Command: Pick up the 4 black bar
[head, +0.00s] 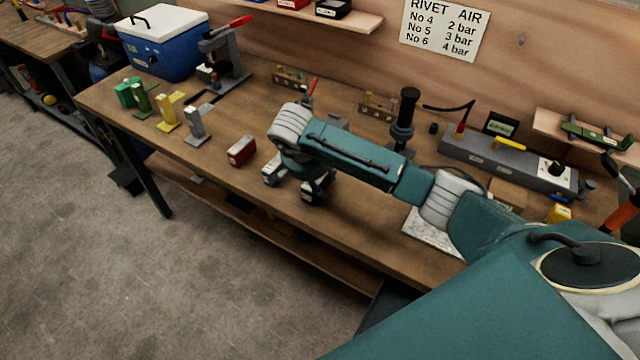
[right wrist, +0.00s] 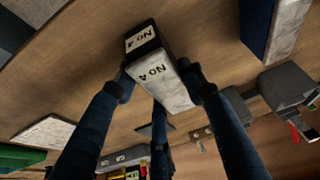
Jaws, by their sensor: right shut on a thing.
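The black bar (right wrist: 145,42) is marked "No 4" on its black end and on a pale side, and it shows up close in the right wrist view. My right gripper (right wrist: 157,82) has its dark blue fingers closed on both sides of it. In the head view the black bar (head: 314,191) is partly hidden under my right gripper (head: 298,180), over the front part of the workbench. I cannot tell whether the bar touches the bench top. My left gripper is not in view.
A red block (head: 241,151) lies left of the gripper on the workbench (head: 340,235). Grey, yellow and green stands (head: 168,112) are farther left. A grey device (head: 510,165) and a black upright post (head: 404,120) are to the right. A rivet air sign (head: 444,28) hangs behind.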

